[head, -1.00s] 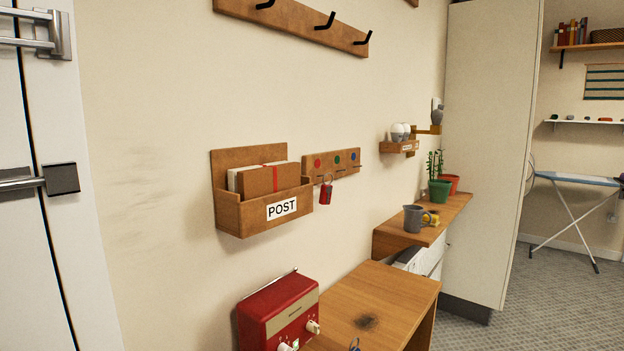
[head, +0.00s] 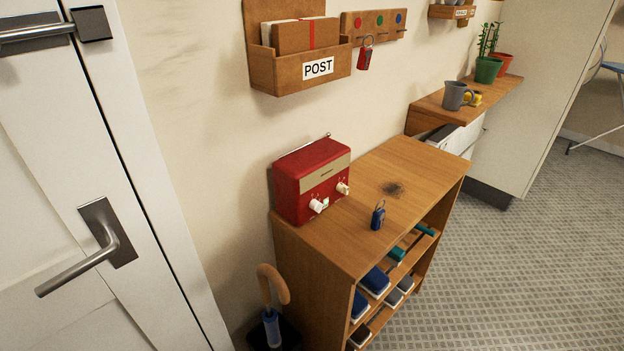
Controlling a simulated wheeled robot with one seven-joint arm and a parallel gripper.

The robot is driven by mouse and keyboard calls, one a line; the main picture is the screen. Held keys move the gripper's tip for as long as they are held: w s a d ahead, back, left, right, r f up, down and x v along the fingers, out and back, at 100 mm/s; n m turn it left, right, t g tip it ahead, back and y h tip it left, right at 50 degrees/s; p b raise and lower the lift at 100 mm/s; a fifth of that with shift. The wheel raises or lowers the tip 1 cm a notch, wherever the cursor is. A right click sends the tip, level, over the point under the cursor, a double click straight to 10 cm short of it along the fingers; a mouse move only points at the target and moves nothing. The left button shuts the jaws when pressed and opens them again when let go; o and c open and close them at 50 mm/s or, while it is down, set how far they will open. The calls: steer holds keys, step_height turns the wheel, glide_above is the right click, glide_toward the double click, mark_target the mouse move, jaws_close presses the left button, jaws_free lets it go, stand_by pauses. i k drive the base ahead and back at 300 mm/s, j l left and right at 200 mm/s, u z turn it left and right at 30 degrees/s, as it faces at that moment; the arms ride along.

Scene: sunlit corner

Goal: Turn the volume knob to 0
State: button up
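A red radio (head: 308,172) stands on top of a wooden shelf unit against the wall, with a thin antenna along its top. Its front carries two pale knobs: a left knob (head: 318,206) and a right knob (head: 343,188). The knob markings are too small to read, so I cannot tell which one is the volume knob or where it points. My gripper is not in view.
A blue keyring (head: 378,215) lies on the shelf unit (head: 352,236) in front of the radio, near a dark stain. A post box (head: 300,68) hangs above. An umbrella (head: 271,318) stands left of the unit, near the white door (head: 62,200). Patterned floor at right is open.

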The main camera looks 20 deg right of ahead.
mark_target(315, 205)
steer(key=i+l+z, duration=0.2)
steer(key=z, duration=0.3)
steer(key=i+l+z, duration=0.1)
steer(key=i+z, duration=0.2)
steer(key=z, duration=0.2)
